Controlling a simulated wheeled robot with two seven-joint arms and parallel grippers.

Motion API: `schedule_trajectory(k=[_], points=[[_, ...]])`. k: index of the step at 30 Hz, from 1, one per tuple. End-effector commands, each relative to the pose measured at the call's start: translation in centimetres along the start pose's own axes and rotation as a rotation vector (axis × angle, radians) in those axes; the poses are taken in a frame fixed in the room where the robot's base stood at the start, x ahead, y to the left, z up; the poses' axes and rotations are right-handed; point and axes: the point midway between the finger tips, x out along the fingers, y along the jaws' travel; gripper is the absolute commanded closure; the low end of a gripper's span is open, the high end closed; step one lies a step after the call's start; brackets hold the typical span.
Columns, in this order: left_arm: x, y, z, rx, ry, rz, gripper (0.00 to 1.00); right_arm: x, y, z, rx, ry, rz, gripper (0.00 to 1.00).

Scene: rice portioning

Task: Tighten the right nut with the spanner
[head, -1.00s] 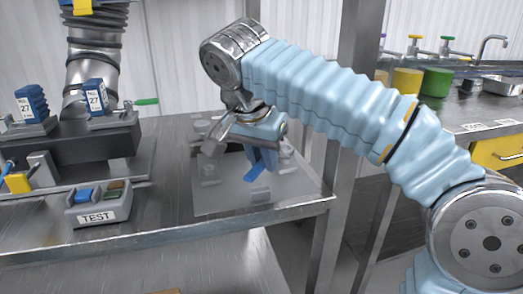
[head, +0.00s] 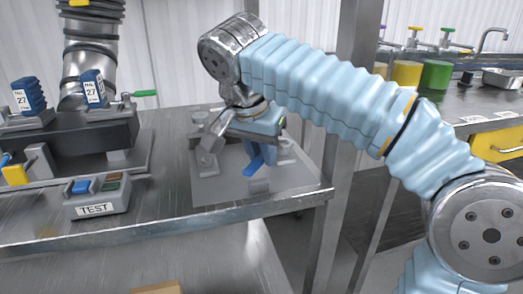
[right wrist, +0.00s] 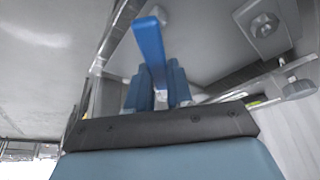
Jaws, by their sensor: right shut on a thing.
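My right gripper (head: 258,138) is low over a grey plate (head: 225,190) on the steel bench, shut on the spanner. The spanner's blue handle (head: 253,164) sticks out below the fingers. In the right wrist view the blue handle (right wrist: 149,48) stands between the two blue fingers (right wrist: 159,88). The spanner's head is hidden. A bolt or nut (right wrist: 264,25) on a grey block shows at the upper right of the wrist view, apart from the handle. I cannot tell whether it is the right nut. My left gripper is not in view.
A TEST box (head: 96,208) with buttons sits on the bench left of the plate. Behind it is a dark fixture (head: 105,137) with blue blocks labelled 27. A steel post (head: 345,130) stands right of the bench. Bare bench lies between the TEST box and the plate.

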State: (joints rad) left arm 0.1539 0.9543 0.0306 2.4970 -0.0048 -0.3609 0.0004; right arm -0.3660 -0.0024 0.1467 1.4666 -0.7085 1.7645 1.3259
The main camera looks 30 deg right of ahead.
Motion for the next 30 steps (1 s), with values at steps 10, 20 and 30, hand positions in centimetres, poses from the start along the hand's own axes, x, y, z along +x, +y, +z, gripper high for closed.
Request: schedule_trajectory(k=[10, 20, 30], points=[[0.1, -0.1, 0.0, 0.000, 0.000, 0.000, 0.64, 0.3, 0.0, 0.1, 0.000, 0.000, -0.001, 1.00], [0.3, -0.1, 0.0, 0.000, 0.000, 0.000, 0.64, 0.5, 0.0, 0.2, 0.000, 0.000, -0.001, 1.00], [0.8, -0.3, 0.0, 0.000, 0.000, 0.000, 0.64, 1.3, 0.0, 0.5, 0.000, 0.000, 0.000, 1.00]])
